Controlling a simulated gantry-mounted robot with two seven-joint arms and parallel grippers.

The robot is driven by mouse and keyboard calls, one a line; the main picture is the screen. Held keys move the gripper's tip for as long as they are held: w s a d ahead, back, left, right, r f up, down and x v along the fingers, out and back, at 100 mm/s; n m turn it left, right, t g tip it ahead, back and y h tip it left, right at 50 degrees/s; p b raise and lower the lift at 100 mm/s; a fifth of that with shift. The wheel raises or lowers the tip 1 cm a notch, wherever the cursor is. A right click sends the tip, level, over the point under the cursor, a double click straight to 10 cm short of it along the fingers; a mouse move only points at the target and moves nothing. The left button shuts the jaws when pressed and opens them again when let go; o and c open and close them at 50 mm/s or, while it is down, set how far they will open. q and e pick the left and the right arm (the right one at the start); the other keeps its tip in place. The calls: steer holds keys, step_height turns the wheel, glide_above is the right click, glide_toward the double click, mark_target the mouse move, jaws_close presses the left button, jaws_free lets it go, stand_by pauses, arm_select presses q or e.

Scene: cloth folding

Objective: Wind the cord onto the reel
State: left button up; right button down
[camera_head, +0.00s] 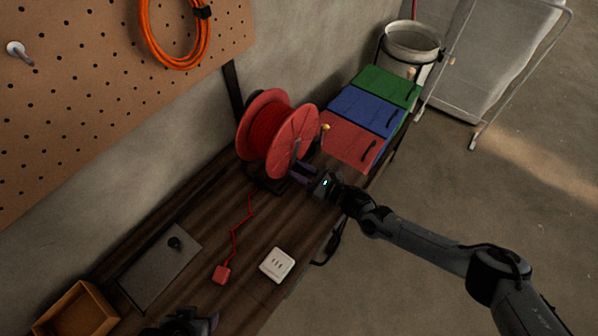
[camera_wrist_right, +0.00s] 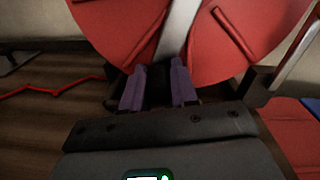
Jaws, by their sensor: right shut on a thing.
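The red reel (camera_head: 264,128) stands on the wooden bench against the wall, with red cord wound between its flanges. A loose length of red cord (camera_head: 234,232) runs from the reel across the bench to a red plug (camera_head: 221,274); it also shows in the right wrist view (camera_wrist_right: 50,90). My right gripper (camera_head: 301,173) is low at the reel's near side. My left gripper (camera_head: 205,322) is partly cut off at the bottom edge.
A white socket block (camera_head: 277,265) lies near the bench's front edge. Red (camera_head: 350,140), blue (camera_head: 366,109) and green (camera_head: 388,86) boxes stand right of the reel.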

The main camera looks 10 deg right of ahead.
steer(key=shift+d, duration=0.1)
steer(key=c, duration=0.9)
jaws_free()
steer(key=shift+w, duration=0.1)
steer(key=p+v, duration=0.1)
steer(key=v, duration=1)
